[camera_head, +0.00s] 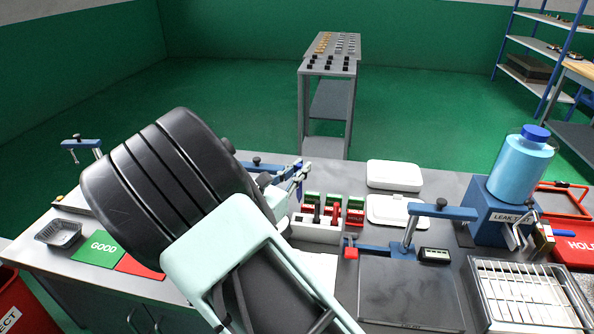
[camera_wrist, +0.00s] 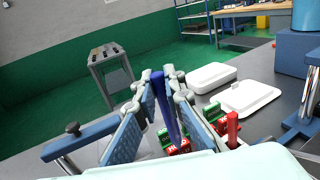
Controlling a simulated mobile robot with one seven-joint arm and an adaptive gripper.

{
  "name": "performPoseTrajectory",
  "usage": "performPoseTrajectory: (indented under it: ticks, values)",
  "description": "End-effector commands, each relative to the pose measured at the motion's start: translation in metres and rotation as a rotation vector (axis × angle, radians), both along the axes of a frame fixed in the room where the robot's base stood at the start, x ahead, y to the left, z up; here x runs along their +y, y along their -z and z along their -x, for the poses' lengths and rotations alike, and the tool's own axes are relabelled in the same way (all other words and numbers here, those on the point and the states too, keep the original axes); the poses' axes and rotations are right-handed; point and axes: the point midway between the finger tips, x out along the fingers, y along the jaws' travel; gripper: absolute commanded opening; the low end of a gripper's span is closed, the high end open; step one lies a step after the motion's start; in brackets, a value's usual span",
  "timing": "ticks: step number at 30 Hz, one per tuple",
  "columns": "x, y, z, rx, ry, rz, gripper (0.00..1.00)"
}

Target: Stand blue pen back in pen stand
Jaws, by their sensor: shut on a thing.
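My gripper (camera_wrist: 162,78) is shut on the blue pen (camera_wrist: 169,112), whose dark blue shaft runs between the two finger pads, tilted slightly. In the head view my gripper (camera_head: 300,172) shows past my arm, left of the white rack, and the pen (camera_head: 299,187) is only a small dark blue piece. In the wrist view a red upright piece (camera_wrist: 232,130) stands right of my fingers. I cannot tell for certain whether this rack is the pen stand. The pen's lower end lies in front of the red and green blocks.
White lidded boxes (camera_head: 394,175) lie behind and right of the rack. A blue clamp fixture (camera_head: 440,211) stands to its right. A blue bottle (camera_head: 520,165) and a wire rack (camera_head: 522,295) are at far right. My arm hides much of the left bench.

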Motion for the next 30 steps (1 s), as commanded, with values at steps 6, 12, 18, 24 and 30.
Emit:
performPoseTrajectory:
  ticks: [6, 12, 18, 24, 30]
  values:
    - [0.000, 0.019, 0.000, 0.000, -0.001, 0.000, 0.00]
    - [0.001, 0.036, 0.000, 0.001, -0.001, 0.001, 0.00]
    - [0.001, 0.052, 0.000, 0.001, -0.001, 0.001, 0.00]
    - [0.001, 0.068, 0.000, 0.001, -0.001, 0.001, 0.00]
    - [0.000, 0.083, 0.000, 0.001, -0.001, 0.001, 0.00]
